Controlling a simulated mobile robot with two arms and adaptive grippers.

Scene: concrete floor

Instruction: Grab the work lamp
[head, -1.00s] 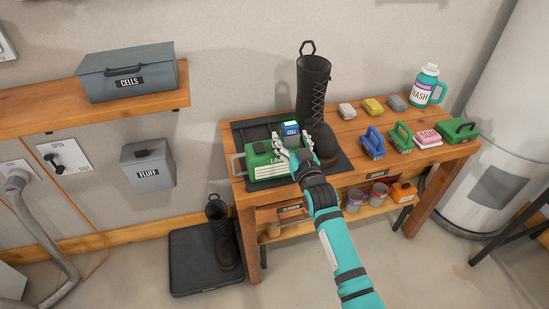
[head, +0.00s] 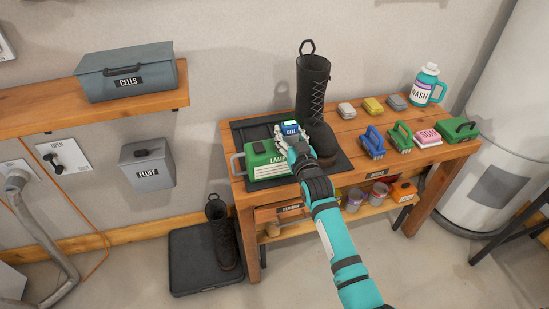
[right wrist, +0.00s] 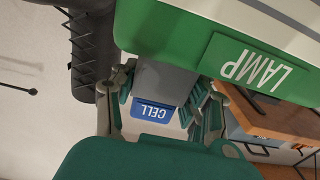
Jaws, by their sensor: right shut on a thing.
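The work lamp (head: 262,163) is a green case labelled LAMP with a grey handle at its left. It lies on a dark mat (head: 245,132) at the left of the workbench. A blue cell (head: 290,128) labelled CELL sits at its right end. My right gripper (head: 299,143) is at that end. In the right wrist view, its fingers (right wrist: 163,95) stand on both sides of a grey part (right wrist: 163,82) between the green lamp body (right wrist: 215,40) and the blue cell (right wrist: 152,111), and are shut on it. My left gripper is out of view.
A tall black boot (head: 313,92) stands close behind my right gripper. Brushes (head: 373,143), a pink sponge box (head: 428,138), a green box (head: 458,130) and a WASH jug (head: 426,86) occupy the bench's right side. A grey CELLS box (head: 127,73) sits on the left shelf.

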